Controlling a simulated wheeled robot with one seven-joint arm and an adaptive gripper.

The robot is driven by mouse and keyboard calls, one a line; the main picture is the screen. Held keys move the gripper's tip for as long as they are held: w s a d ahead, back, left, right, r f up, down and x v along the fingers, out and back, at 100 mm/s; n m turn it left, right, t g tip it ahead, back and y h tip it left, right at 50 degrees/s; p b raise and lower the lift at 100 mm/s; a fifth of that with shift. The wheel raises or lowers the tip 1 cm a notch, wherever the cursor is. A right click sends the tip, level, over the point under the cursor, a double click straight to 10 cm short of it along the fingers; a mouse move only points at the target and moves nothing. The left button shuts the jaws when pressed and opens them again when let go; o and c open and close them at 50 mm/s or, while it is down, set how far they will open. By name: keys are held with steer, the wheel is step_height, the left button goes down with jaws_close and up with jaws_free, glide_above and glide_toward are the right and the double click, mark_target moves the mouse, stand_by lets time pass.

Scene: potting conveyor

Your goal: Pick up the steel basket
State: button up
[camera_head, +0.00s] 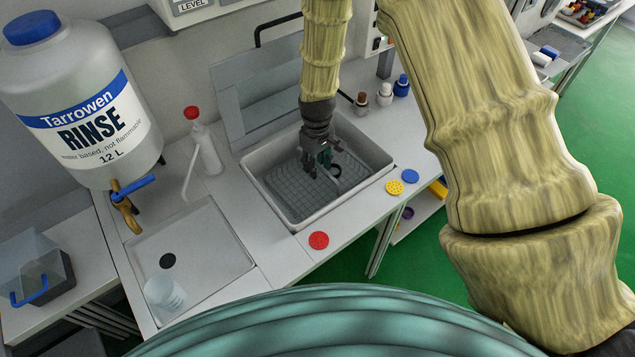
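A grey rectangular tank (357,204) with a raised lid (262,85) is set into the white bench at the centre. Inside it is a dark grey gridded surface that looks like the steel basket (292,191). Its edges are hard to tell from the tank walls. A thin grey curved piece, perhaps its handle, shows by my fingers. My gripper (324,166) points down over the tank, low above or inside it, and hides part of the grid. The fingers are small and dark; I cannot tell whether they are open, shut or touching anything.
A large rinse jug (90,120) with a tap stands left, above a shallow white sink (215,255) holding a translucent cup (164,293). A white bottle (207,150) stands behind. Red (318,240), yellow (394,187) and blue (410,176) discs lie along the bench. Small bottles (384,94) stand right.

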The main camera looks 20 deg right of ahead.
steer(key=shift+s+f, duration=0.1)
steer(key=shift+s, duration=0.2)
steer(key=shift+w, duration=0.15)
steer(key=shift+c, duration=1)
jaws_close()
